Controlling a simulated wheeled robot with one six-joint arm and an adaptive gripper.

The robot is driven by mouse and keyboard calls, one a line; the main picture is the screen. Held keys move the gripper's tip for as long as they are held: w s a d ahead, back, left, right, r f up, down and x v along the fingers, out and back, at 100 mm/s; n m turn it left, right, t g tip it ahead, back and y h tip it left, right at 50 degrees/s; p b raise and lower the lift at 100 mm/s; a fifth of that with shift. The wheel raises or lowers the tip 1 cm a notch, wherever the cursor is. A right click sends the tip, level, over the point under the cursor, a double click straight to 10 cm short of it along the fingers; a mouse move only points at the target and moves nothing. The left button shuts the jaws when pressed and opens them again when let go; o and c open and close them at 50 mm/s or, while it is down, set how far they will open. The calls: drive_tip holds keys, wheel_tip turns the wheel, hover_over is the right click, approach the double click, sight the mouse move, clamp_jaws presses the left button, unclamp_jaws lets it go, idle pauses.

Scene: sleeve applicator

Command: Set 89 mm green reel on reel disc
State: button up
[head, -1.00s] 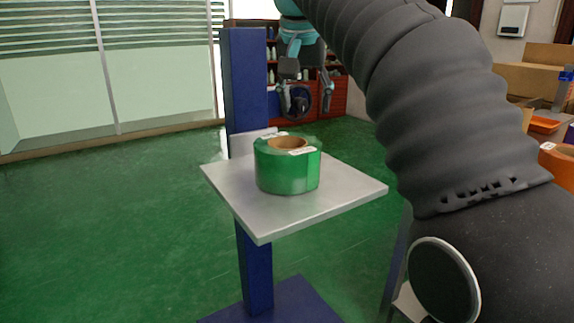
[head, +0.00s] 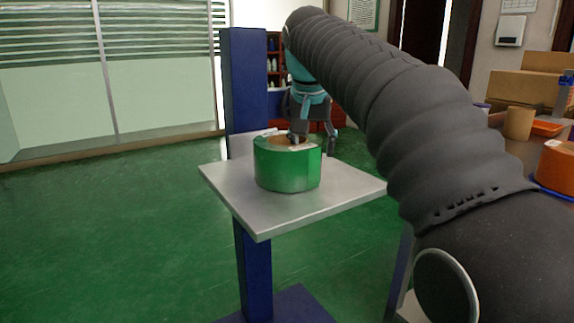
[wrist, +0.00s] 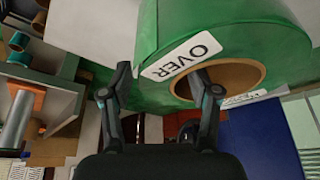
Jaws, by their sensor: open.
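The green reel (head: 287,170), with a brown cardboard core and white labels on top, sits flat on a square grey plate (head: 240,215) held by a blue post (head: 247,90). My gripper (head: 312,143) is open at the reel's far right side, its fingers pointing down. In the wrist view the reel (wrist: 225,25) shows its brown core (wrist: 245,73) and a label reading "OVER". There, one finger of my gripper (wrist: 163,78) overlaps the core opening and the other is outside the reel's rim. Contact cannot be told. I cannot identify a separate reel disc.
At the right, a table carries an orange reel (head: 557,165), a brown cardboard tube (head: 518,123) and an orange tray (head: 546,128). Cardboard boxes (head: 515,88) stand behind. The green floor left of the post is clear.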

drive_tip(key=shift+w+f, duration=0.15)
drive_tip(key=shift+f, duration=0.2)
clamp_jaws()
drive_tip(key=shift+r, duration=0.15)
drive_tip(key=shift+r, duration=0.1)
